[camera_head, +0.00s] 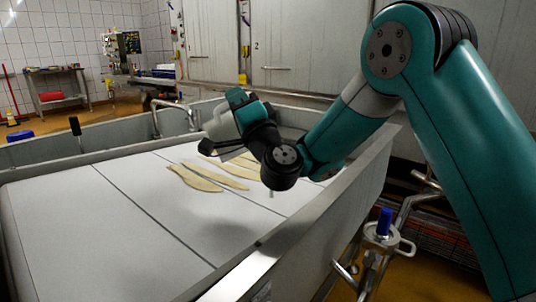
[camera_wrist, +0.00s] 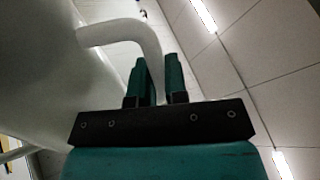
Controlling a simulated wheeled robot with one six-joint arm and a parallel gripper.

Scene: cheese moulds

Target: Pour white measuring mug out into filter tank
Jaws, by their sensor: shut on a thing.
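The white measuring mug (camera_wrist: 40,75) fills the left of the wrist view, with its curved handle (camera_wrist: 125,31) reaching between my fingers. My gripper (camera_wrist: 160,75) is shut on that handle. In the head view my wrist is over the filter tank, a wide grey-walled basin (camera_head: 330,205) with white panels on its floor. A pale shape (camera_head: 220,128) beside my wrist there looks like the mug, tilted and partly hidden by the wrist. The mug's mouth and contents cannot be made out. Flat yellowish patches (camera_head: 196,178) lie on the tank floor below.
The tank's right wall runs close beneath my arm. Metal pipes with a blue-topped fitting (camera_head: 384,222) stand outside it. A steel side table (camera_head: 58,88) stands at the far left. The tank's left floor is clear. Ceiling lights show in the wrist view.

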